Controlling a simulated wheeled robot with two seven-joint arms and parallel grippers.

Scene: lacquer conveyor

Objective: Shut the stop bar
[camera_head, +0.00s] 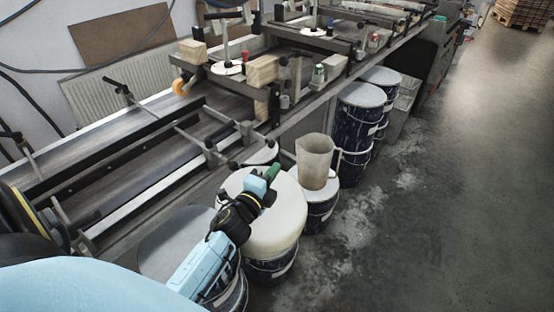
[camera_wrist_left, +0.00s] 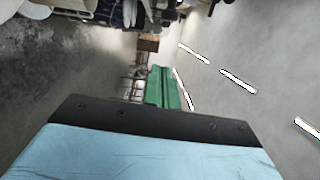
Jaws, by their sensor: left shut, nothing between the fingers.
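My left gripper (camera_head: 271,172) is light blue and black with green fingers. It hangs over the pale lid of a drum beside the conveyor. Its fingers are shut and empty; in the left wrist view the green fingers (camera_wrist_left: 162,90) lie together. The conveyor (camera_head: 190,120) runs from lower left to upper right, left of and behind the gripper. Several thin bars with black ends cross or stand along it, such as a rod (camera_head: 160,115) reaching over the belt. I cannot tell which is the stop bar. The gripper is apart from these bars.
Dark blue drums (camera_head: 357,135) stand along the conveyor's near side. A translucent jug (camera_head: 314,160) stands on a drum right of the gripper. Wooden blocks (camera_head: 263,70) sit on the frame farther up. The grey floor (camera_head: 450,190) on the right is open.

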